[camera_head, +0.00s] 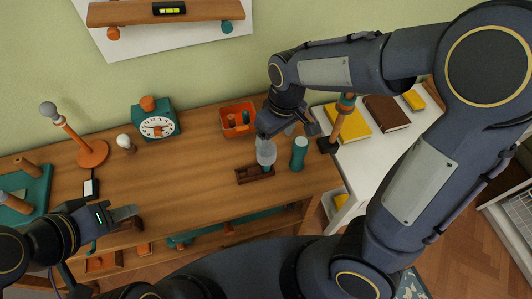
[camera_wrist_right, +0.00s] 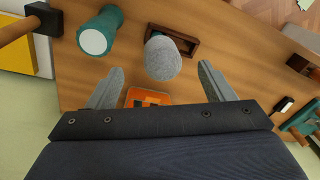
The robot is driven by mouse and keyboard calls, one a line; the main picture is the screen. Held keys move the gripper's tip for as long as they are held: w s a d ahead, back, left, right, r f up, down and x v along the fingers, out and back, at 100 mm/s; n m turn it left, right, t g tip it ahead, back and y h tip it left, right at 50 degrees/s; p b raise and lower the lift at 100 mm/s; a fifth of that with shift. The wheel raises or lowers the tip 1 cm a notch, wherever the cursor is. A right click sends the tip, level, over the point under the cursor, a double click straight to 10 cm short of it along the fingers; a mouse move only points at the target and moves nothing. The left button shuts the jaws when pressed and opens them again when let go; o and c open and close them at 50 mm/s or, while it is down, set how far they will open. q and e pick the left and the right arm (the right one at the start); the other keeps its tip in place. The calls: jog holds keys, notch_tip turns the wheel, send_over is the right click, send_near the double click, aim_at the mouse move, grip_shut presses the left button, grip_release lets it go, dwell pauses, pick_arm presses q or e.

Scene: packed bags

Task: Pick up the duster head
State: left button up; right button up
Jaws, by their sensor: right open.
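The duster head (camera_head: 266,152) is a grey, fuzzy, rounded cylinder. It stands upright at a small dark brown tray (camera_head: 243,176) on the wooden table, left of a teal cylinder (camera_head: 299,153). In the right wrist view the duster head (camera_wrist_right: 163,60) shows from above, between and beyond the fingertips. My right gripper (camera_wrist_right: 160,75) is open and empty, with one finger on each side of the view; in the head view it hangs just above and behind the duster head. My left gripper (camera_head: 125,215) is over the table's front left; its finger opening is unclear.
An orange bin (camera_head: 238,120) stands behind the duster head. The teal cylinder (camera_wrist_right: 96,35) is close to one finger's side. A clock (camera_head: 156,125), an orange-based lamp (camera_head: 92,153) and a phone-like device (camera_head: 91,188) stand left. Books (camera_head: 385,112) lie on the white table at right.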

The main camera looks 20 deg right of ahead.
aim_at(266, 154)
jog(key=shift+w+a+f+n+h, duration=0.65)
jog(key=shift+w+a+f, duration=0.2)
jog(key=shift+f, duration=0.15)
jog(key=shift+w+f, duration=0.1)
jog(key=shift+f, duration=0.25)
notch_tip(266, 154, down, 7)
jog(key=shift+f, duration=0.2)
jog(key=c, duration=1)
jog(key=shift+a+r, duration=0.1)
jog(key=shift+c, duration=0.2)
